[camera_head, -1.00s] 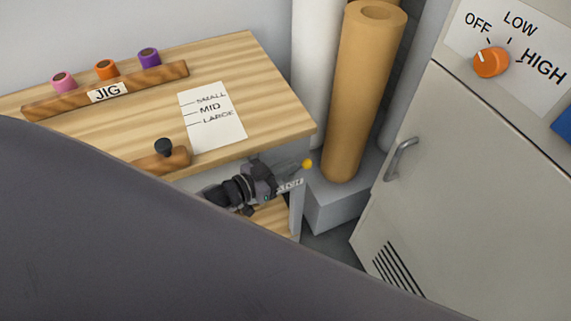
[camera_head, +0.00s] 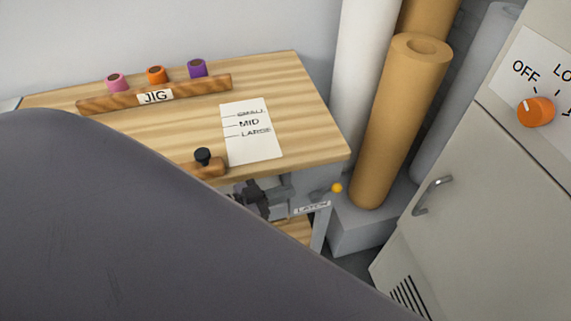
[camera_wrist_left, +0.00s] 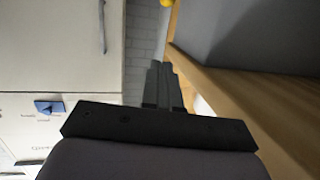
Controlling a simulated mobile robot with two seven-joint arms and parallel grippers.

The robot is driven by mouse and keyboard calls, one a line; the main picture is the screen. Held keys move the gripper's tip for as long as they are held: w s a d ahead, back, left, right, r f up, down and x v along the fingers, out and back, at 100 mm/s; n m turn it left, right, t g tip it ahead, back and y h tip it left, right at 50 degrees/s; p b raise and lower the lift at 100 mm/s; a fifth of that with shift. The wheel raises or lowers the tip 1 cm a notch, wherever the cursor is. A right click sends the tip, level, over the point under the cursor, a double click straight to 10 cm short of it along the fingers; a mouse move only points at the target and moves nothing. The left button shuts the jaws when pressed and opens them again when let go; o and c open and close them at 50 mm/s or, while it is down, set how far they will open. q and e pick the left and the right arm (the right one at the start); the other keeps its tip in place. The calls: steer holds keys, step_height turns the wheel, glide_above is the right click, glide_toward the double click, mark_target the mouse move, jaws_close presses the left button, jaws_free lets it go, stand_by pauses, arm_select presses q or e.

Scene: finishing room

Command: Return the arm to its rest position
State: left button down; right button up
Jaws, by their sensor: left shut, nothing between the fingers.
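My left gripper (camera_head: 250,198) shows in the head view just below the front edge of the wooden bench, partly hidden by my own large dark arm link. In the left wrist view its two dark fingers (camera_wrist_left: 160,85) are together with nothing between them. Near it at the bench front are a grey lever with a yellow knob (camera_head: 337,188) and a label reading LATCH (camera_head: 312,207). Whether the gripper touches the lever I cannot tell. My right gripper is in neither view.
The bench top (camera_head: 305,100) bears a JIG rail (camera_head: 190,90) with pink, orange and purple spools, and a SMALL/MID/LARGE card (camera_head: 250,145). Tall rolls (camera_head: 385,130) stand right of it. A grey cabinet (camera_head: 480,210) with an orange dial (camera_head: 536,111) at OFF is far right.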

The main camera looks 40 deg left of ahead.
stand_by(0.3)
arm_select(q)
steer(key=s+d+f+n+g+y, duration=0.2)
steer(key=s, duration=0.3)
steer(key=s+d+f+n+g+y, duration=0.1)
steer(key=s+d+f+y, duration=0.1)
steer(key=s, duration=0.4)
steer(key=shift+d+f+n+g+y, duration=0.35)
steer(key=shift+f+n+g+y, duration=0.05)
steer(key=shift+f+y, duration=0.4)
steer(key=shift+a, duration=0.1)
